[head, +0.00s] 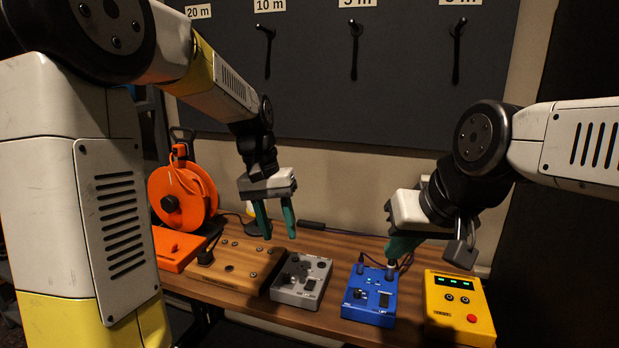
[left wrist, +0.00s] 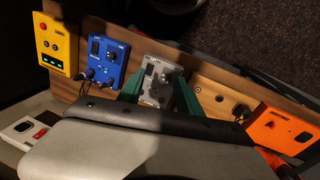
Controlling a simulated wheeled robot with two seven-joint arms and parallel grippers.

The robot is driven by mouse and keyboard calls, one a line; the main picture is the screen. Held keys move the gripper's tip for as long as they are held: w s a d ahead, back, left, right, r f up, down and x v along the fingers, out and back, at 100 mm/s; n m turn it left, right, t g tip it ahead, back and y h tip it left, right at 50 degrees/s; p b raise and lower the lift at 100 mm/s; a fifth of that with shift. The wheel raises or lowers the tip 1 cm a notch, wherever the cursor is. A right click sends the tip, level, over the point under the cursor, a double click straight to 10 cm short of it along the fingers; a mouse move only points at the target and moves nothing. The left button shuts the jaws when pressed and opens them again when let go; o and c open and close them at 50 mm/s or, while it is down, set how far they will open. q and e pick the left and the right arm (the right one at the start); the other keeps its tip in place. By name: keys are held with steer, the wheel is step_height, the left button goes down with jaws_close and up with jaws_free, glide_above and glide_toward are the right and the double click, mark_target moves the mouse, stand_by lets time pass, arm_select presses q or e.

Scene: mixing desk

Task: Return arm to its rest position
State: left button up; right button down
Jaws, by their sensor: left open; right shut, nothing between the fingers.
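My left gripper (head: 275,222) is open and empty, with its green fingers apart above the back of the desk, over the wooden box and grey box area. In the left wrist view its two green fingers (left wrist: 158,95) appear on either side of the grey box (left wrist: 157,84). My right gripper (head: 392,252) is shut and empty, close above the back of the blue box (head: 371,295). A dark plug stands at the blue box's back edge beside the right fingertips; whether they touch it I cannot tell.
A yellow box (head: 460,306) with green lights stands at the right. The grey box also shows in the head view (head: 302,282). A wooden box (head: 238,266), an orange box (head: 177,247) and an orange cable reel (head: 183,197) are to the left. A dark board with hooks (head: 354,50) is behind.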

arm_select(q)
steer(key=s+a+r+t, duration=0.2)
steer(key=s+a+t, duration=0.1)
steer(key=s, duration=0.4)
steer(key=s+a+r+n+t, duration=0.1)
steer(key=s+a+r+t, duration=0.2)
steer(key=s, duration=0.5)
steer(key=shift+s+a+r+n+t, duration=0.2)
steer(key=shift+a+r+n+t, duration=0.15)
steer(key=shift+a, duration=0.35)
